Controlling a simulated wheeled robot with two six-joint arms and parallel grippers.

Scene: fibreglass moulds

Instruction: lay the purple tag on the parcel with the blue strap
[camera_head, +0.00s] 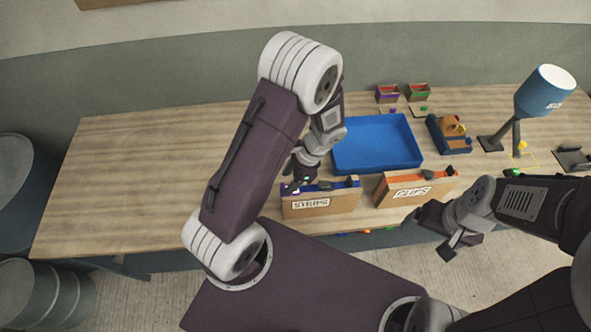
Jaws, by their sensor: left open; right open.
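A cardboard box (336,200) with a blue band along its top edge and a white label stands at the table's front edge. My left gripper (290,187) is open at this box's left end. A small purple and white patch (286,190) shows at its fingertips; I cannot tell whether it is a tag or whether it touches the box. Another small purple piece (393,111) lies in front of a purple-trimmed bin (387,93) at the back. My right gripper (447,249) is open and apart from these things, in front of the table's edge at the right.
A similar box (398,194) with an orange band, labelled "CLIPS", stands right of the blue-banded one. A large blue tray (368,142) lies behind them. A blue caddy (441,146), green-trimmed bin (419,92) and blue lamp (546,90) stand further right. The table's left half is clear.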

